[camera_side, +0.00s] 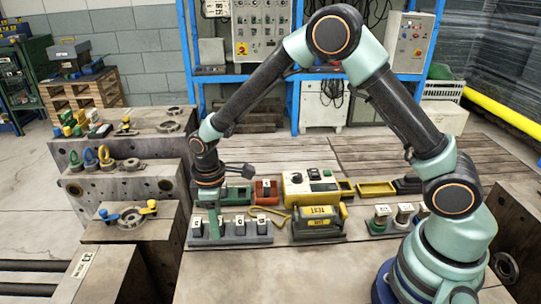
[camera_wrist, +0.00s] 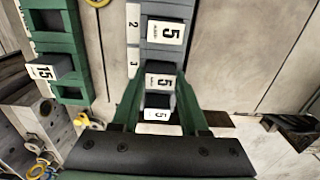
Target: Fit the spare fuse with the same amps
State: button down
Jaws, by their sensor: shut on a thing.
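My gripper (camera_side: 213,224) is down at the grey fuse rack (camera_side: 262,240), near its left part. Its green fingers (camera_wrist: 158,98) are closed around a dark fuse (camera_wrist: 158,115) with a white label that reads 5. Another fuse marked 5 (camera_wrist: 160,82) shows close beyond it, by the fingertips, and a further one marked 5 (camera_wrist: 167,33) sits up the rack. A strip beside the rack carries the numbers 2 and 3. A green holder (camera_wrist: 72,95) to the left in the wrist view carries a fuse marked 15 (camera_wrist: 42,71). The fingers partly hide the held fuse's seat.
Behind are a red block (camera_side: 266,191), a yellow device (camera_side: 312,187) and a yellow tray (camera_side: 376,189). Grey steel blocks (camera_side: 130,190) stand left. The bench front is clear.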

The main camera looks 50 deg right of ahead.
jog(key=shift+c, duration=1.7)
grip_release()
jog(key=shift+r, duration=3.7)
